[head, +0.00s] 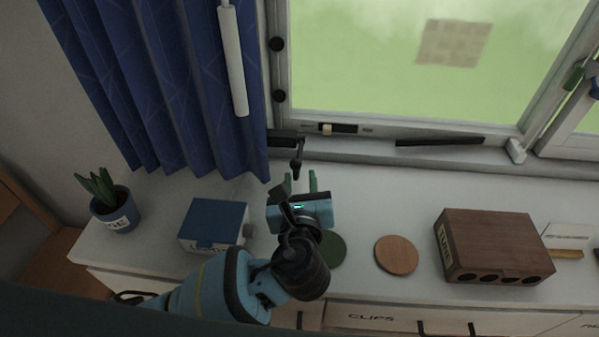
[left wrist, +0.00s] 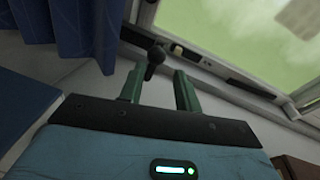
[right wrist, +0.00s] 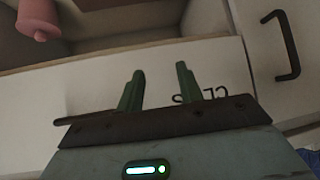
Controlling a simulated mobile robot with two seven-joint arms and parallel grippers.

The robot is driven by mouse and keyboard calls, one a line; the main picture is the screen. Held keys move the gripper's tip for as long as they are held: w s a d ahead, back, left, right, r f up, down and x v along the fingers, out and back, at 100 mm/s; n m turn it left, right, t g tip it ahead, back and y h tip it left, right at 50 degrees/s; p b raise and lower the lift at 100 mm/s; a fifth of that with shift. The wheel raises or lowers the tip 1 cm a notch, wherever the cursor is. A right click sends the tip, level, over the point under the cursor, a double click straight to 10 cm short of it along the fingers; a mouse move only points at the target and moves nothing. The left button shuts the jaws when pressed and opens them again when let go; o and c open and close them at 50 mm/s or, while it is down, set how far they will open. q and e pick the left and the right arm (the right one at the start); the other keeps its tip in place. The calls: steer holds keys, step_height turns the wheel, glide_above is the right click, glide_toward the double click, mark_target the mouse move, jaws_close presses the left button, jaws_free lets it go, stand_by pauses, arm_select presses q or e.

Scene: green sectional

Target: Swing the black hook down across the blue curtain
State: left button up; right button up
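The black hook (head: 297,158) is at the lower left corner of the window frame, beside the curtain's edge; its end points down towards the sill top. In the left wrist view the hook's dark rounded end (left wrist: 154,60) shows just past and between my fingertips. The blue curtain (head: 185,80) hangs left of the hook in folds. My left gripper (head: 300,180) is open, its green fingers pointing at the hook with a gap on both sides; I cannot tell whether they touch it. My right gripper (right wrist: 160,75) is open and empty, in front of a drawer marked CLIPS.
A blue box (head: 215,222) and a potted plant (head: 116,212) stand on the white top at left. A green disc (head: 331,250), a wooden disc (head: 396,254) and a brown wooden box (head: 490,245) are to the right. A white rod (head: 232,62) hangs before the curtain.

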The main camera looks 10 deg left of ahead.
arm_select(q)
steer(key=shift+s+d+f, duration=0.1)
steer(key=shift+s+f, duration=0.5)
steer(key=shift+s, duration=0.35)
steer(key=shift+s+d+f, duration=0.1)
steer(key=shift+s+f, duration=0.45)
steer(key=shift+s, duration=0.35)
steer(key=shift+s, duration=0.1)
